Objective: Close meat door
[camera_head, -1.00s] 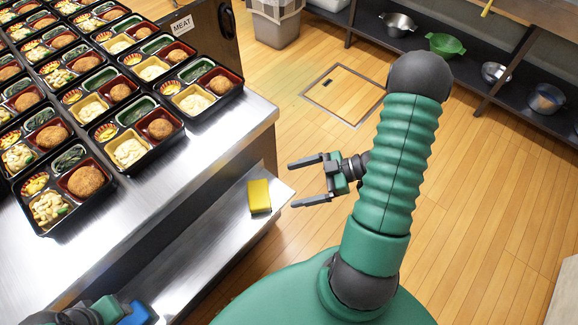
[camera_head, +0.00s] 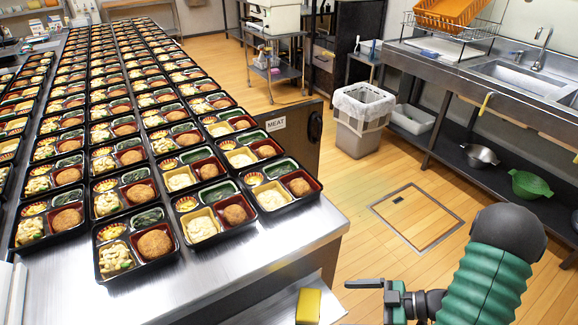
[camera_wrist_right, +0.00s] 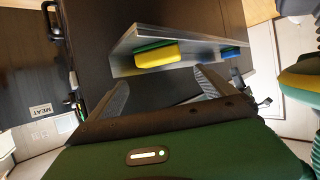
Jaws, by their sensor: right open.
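The meat door (camera_head: 301,145) is a dark panel with a white MEAT label (camera_head: 276,123) and a dark handle (camera_head: 315,125). My right gripper (camera_head: 352,304) is open and empty, low in front of the counter's right end and apart from the door. Its fingers also show in the right wrist view (camera_wrist_right: 161,77). My left gripper is out of view.
The steel counter (camera_head: 290,240) carries rows of filled bento trays. A yellow sponge (camera_head: 308,305) lies on a low shelf beside my right gripper. A bin (camera_head: 362,120) stands beyond the door. A floor hatch (camera_head: 415,216) lies right of the door, with clear wooden floor around it.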

